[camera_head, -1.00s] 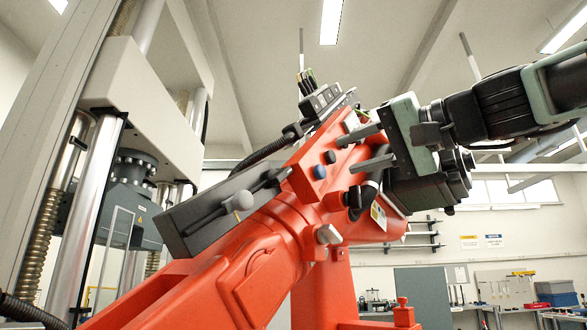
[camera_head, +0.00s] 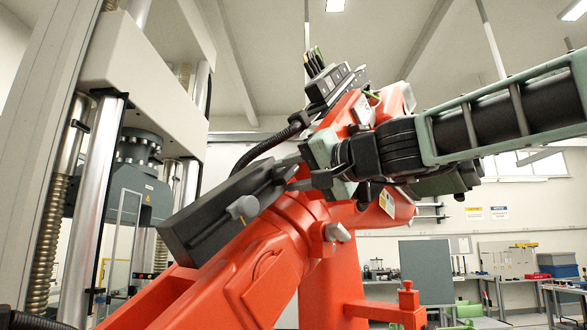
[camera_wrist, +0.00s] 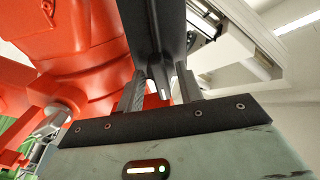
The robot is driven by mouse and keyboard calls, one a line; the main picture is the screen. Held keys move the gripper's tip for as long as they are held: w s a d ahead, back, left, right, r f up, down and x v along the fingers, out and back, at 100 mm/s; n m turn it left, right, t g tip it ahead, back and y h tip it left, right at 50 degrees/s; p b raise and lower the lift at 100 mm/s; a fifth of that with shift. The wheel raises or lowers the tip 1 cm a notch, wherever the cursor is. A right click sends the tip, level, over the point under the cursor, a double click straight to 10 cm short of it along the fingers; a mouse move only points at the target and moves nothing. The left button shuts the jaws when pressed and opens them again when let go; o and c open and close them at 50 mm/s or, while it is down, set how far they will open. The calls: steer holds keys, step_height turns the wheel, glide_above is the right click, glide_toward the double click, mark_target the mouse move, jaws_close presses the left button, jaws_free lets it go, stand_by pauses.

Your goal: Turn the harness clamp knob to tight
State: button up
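A grey rounded knob (camera_head: 242,208) sits on the side of a long dark box (camera_head: 195,232) fixed to the orange arm. I cannot tell whether this is the clamp knob or how it is set. My gripper (camera_head: 290,173) is at the upper right end of the dark box, to the right of the grey knob. In the wrist view its two fingers (camera_wrist: 161,88) stand apart on either side of a dark bar (camera_wrist: 158,25) and a short rod end (camera_wrist: 160,77). Gaps show beside the rod, so contact is not clear.
The large orange arm (camera_head: 235,265) fills the middle. A black ribbed hose (camera_head: 265,150) arches just above my gripper. A testing frame with a steel column (camera_head: 98,190) stands at left. Benches and a grey panel (camera_head: 427,275) are at the back right. Free air lies above.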

jaws_close()
steer(key=shift+m, duration=0.3)
steer(key=shift+m+b, duration=0.6)
steer(key=shift+m, duration=0.6)
steer(key=shift+a+m, duration=0.1)
steer(key=shift+m, duration=1.5)
